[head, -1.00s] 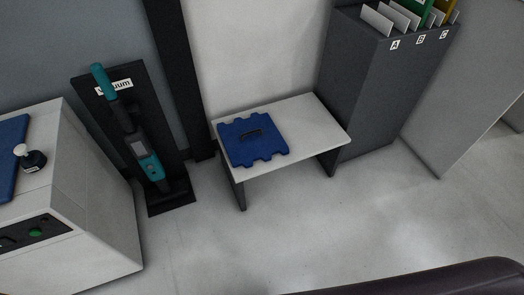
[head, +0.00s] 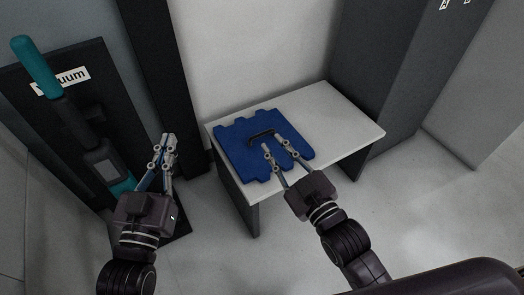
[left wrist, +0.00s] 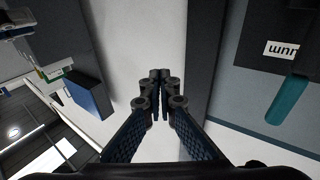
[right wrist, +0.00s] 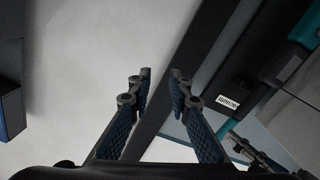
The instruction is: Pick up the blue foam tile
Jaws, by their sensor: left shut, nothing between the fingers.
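The blue foam tile (head: 240,152) lies flat on a low white-topped table (head: 345,125) in the head view. It has notched edges and a dark slot near its middle. My right gripper (head: 277,146) is open and overlaps the tile's near right part in the head view; its height above the tile is unclear. In the right wrist view its fingers (right wrist: 160,75) are apart with nothing between them. My left gripper (head: 168,137) is shut and empty, left of the table. In the left wrist view its fingertips (left wrist: 159,74) meet.
A vacuum with teal parts (head: 38,68) hangs on a dark stand (head: 90,80) at the left, close to my left gripper. A dark post (head: 160,60) stands behind. A dark grey cabinet (head: 385,70) stands right of the table. Bare floor lies in front.

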